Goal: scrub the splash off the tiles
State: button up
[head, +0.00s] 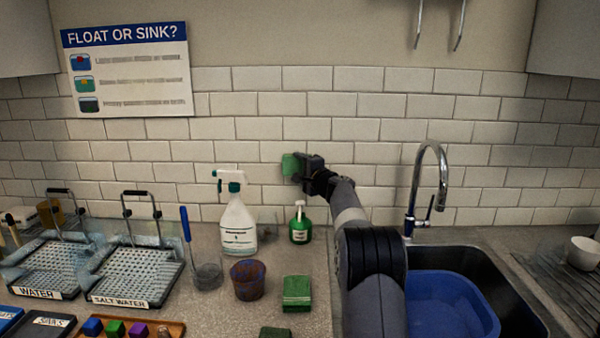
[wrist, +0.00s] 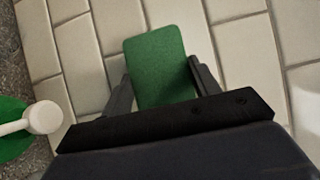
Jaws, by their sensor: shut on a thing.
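My gripper (head: 300,168) is raised in front of the white tiles (head: 350,105), shut on a green sponge (head: 290,165). In the wrist view the sponge (wrist: 158,68) sits between my two fingers (wrist: 160,88) with its flat green face showing and tiles behind it. I cannot tell whether the sponge touches the wall. No splash is plain on the tiles in either view; part of the wall is hidden behind the sponge and my arm.
A spray bottle (head: 238,225) and a small green bottle (head: 300,226) stand on the counter below. A brownish cup (head: 248,280) and a green block (head: 297,292) are nearer. The sink (head: 500,290) with a blue basin (head: 450,303) and tall tap (head: 441,175) lies right.

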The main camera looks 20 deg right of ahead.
jog(key=shift+s+a+f+b, duration=0.15)
jog(key=shift+s+a+b, duration=0.2)
jog(key=shift+s+b, duration=0.6)
jog(key=shift+s+a+f+b, duration=0.1)
jog(key=shift+s+a+b, duration=0.2)
jog(key=shift+s+b, duration=0.55)
jog(key=shift+s+a+b, duration=0.25)
jog(key=shift+s+b, duration=0.1)
jog(key=shift+b, duration=0.5)
jog(key=shift+s+r, duration=0.1)
jog(key=shift+r, duration=0.1)
jog(key=shift+s, duration=0.1)
jog(key=s+b, duration=0.1)
jog(key=s+a+b, duration=0.1)
jog(key=shift+s+a+b, duration=0.15)
jog(key=shift+s+b, duration=0.15)
jog(key=shift+b, duration=0.1)
jog(key=shift+w, duration=0.1)
